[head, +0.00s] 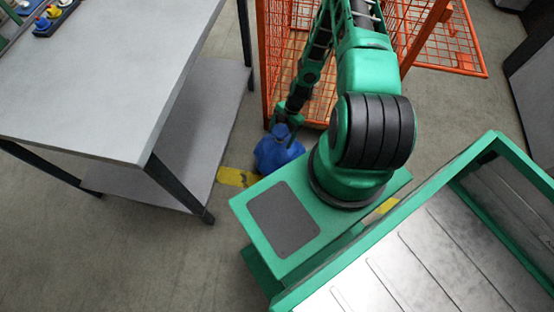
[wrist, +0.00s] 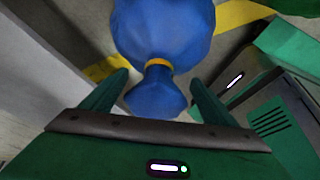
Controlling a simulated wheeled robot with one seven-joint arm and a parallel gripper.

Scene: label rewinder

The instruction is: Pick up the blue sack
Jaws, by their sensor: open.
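The blue sack (head: 276,154) stands on the floor between the grey table and my green base in the head view. In the wrist view the sack (wrist: 163,30) fills the upper middle, with a yellow tie around its neck and a gathered blue top. My gripper (wrist: 158,85) is open, with one finger on each side of the sack's gathered top, just below the tie in the picture. I cannot tell whether either finger touches it. In the head view my gripper (head: 290,125) is small and partly hidden at the sack's top.
A grey table (head: 110,75) with a lower shelf (head: 190,130) stands left of the sack. An orange mesh cage (head: 275,60) stands behind it. Yellow floor tape (head: 237,177) runs beside the sack. Coloured buttons (head: 52,12) sit at the table's far left. Floor is clear at lower left.

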